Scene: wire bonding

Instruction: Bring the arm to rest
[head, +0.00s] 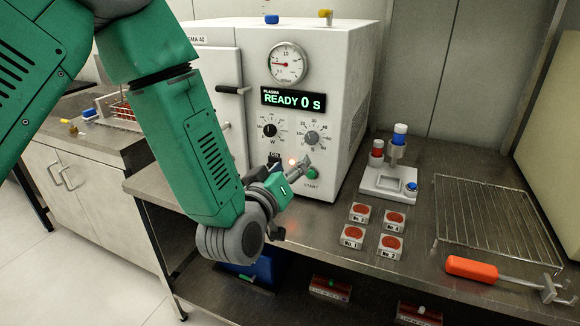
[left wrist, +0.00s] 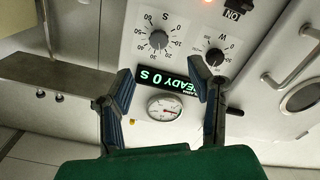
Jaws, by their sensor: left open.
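My left arm (head: 185,140) is green and comes in from the upper left of the head view. My right gripper does not show.
On the metal bench (head: 330,235) right of the machine stand a white dispenser stand (head: 386,182), several small red-topped blocks (head: 352,237), a wire rack (head: 495,215) and an orange-handled tool (head: 473,268). A blue bin (head: 262,268) sits on the lower shelf. Floor shows at lower left.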

